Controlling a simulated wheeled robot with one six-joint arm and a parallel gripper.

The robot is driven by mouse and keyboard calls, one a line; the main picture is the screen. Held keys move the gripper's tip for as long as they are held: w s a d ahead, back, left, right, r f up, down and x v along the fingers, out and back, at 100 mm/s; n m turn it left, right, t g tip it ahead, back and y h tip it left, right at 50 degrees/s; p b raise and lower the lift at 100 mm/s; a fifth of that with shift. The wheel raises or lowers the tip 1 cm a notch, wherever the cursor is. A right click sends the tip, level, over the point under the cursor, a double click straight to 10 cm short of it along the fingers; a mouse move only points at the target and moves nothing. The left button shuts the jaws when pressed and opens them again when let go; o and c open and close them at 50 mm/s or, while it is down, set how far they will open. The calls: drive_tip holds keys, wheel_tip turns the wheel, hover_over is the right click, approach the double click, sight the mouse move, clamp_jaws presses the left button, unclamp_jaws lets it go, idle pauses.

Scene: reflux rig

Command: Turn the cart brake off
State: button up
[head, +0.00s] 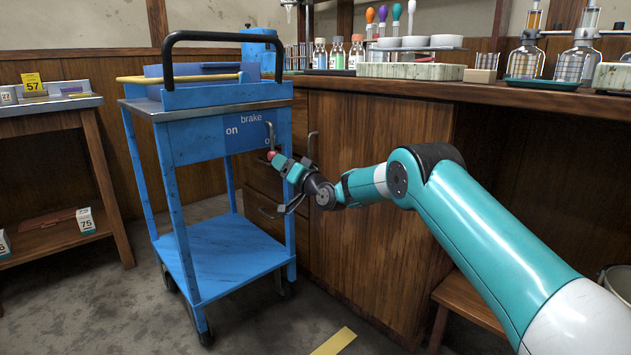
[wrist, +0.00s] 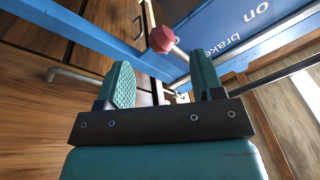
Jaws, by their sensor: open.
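The blue cart (head: 215,245) stands in front of the wooden cabinets. Its blue brake panel (head: 205,140) reads "brake" and "on", with a second label at the right mostly hidden. The brake lever (head: 269,134) is at the panel's right end, with a red knob (head: 271,155) at its lower end. My gripper (head: 281,163) is close to the knob. In the wrist view my gripper (wrist: 164,72) is open and empty, and the red knob (wrist: 162,39) shows just beyond the fingertips, roughly between them. I cannot tell whether a finger touches it.
Cabinet handles (head: 312,145) are close to my gripper's right. The cart's black push handle (head: 215,36) rises above its top. The bench (head: 520,93) behind holds bottles and glassware. A side table (head: 55,107) is at the left. The floor in front is open.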

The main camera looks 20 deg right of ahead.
drive_tip(key=p+v, duration=0.1)
drive_tip(key=v, duration=1.1)
drive_tip(key=shift+s, duration=0.2)
drive_tip(key=shift+d, duration=0.1)
